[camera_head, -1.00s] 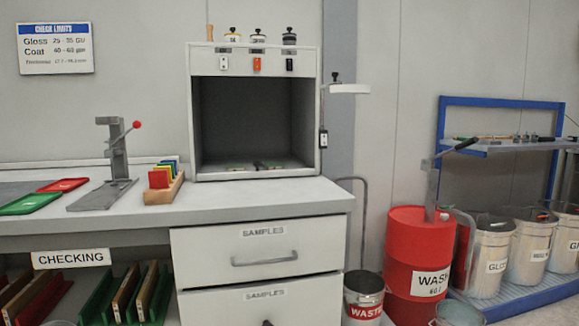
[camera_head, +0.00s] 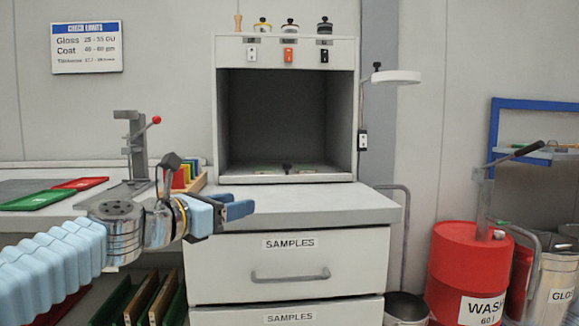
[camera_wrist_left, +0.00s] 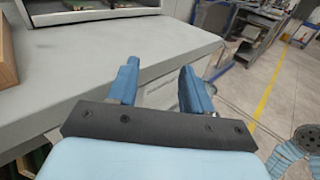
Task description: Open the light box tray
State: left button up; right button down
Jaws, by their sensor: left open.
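The light box (camera_head: 342,120) is a grey cabinet with a dark open interior, standing on the bench. Its tray (camera_head: 286,177) lies at the bottom of the opening, with a small dark knob (camera_head: 287,167) near the front middle. In the left wrist view the box's lower front edge shows at the top (camera_wrist_left: 95,13). My left gripper (camera_head: 245,204) is open and empty, in front of the bench's front edge, below and left of the tray. Its two blue fingers stand apart in the left wrist view (camera_wrist_left: 157,85). My right gripper is not in the head view.
The grey bench top (camera_head: 345,203) is clear in front of the box. A rack of coloured panels (camera_head: 180,180) stands left of it, partly behind my arm. The upper SAMPLES drawer (camera_head: 350,258) has a bar handle. A lamp (camera_head: 395,77) sticks out right of the box.

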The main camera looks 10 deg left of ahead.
aim_at(283, 172)
jog(key=i, duration=1.05)
